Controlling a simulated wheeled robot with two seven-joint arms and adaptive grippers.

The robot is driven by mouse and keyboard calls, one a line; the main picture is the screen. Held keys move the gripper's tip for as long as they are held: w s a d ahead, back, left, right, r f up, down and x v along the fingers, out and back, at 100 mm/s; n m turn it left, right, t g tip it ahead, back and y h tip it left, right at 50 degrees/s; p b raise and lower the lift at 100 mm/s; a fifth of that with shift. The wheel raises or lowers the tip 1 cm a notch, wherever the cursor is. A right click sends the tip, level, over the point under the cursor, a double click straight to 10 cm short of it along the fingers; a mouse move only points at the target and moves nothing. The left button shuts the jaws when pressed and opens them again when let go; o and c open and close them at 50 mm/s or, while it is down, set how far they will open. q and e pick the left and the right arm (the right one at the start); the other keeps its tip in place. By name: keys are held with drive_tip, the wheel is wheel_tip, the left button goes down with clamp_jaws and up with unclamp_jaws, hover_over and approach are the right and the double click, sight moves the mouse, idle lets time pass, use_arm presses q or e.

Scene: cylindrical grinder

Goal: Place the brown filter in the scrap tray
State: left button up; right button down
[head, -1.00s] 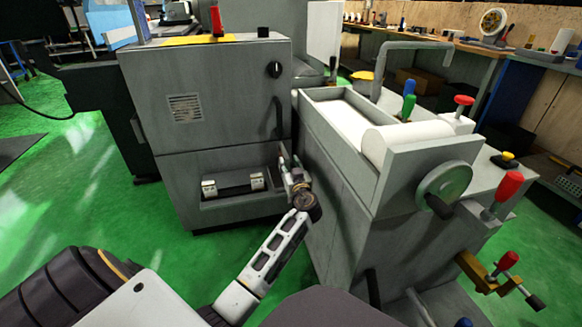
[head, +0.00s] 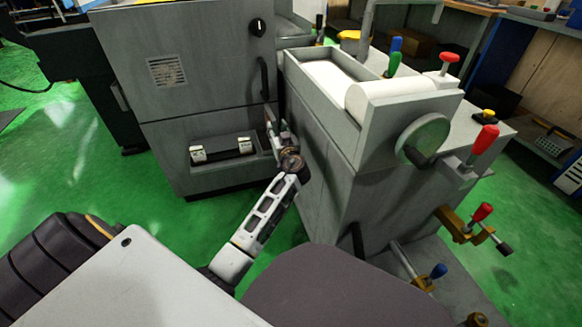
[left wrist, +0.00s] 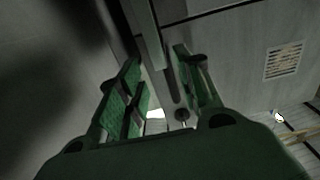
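I cannot make out a brown filter or a scrap tray in either view. My left gripper (head: 271,122) reaches to the corner where the grey cabinet (head: 190,102) meets the grinder (head: 318,160), just below the cabinet's dark upright handle (head: 265,78). The left wrist view shows the two green fingers of this gripper (left wrist: 160,85) apart. My right gripper is out of view.
The cabinet's low recess (head: 232,170) holds a dark bar with two white end blocks. A handwheel (head: 422,139), a red-knobbed lever (head: 483,147) and a brass clamp (head: 460,222) stick out from the grinder. Green floor (head: 95,180) is free at the left.

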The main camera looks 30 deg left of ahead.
use_arm(q)
drive_tip(key=s+d+f+m+g+h, duration=0.1)
drive_tip(key=s+d+f+m+h, duration=0.2)
drive_tip(key=s+d+f+h, duration=0.55)
drive_tip(key=s+d+f+m+g+h, duration=0.1)
drive_tip(key=s+d+f+m, duration=0.4)
drive_tip(key=f, duration=0.8)
drive_tip(key=s+d+f+m+g+h, duration=0.1)
drive_tip(key=s+d+h, duration=0.3)
drive_tip(key=s+d, duration=0.5)
drive_tip(key=s+d+f+m+g+h, duration=0.2)
drive_tip(key=s+d+h, duration=0.3)
drive_tip(key=s+d, duration=0.5)
drive_tip(key=shift+s+f, duration=0.35)
drive_tip(key=shift+f, duration=0.05)
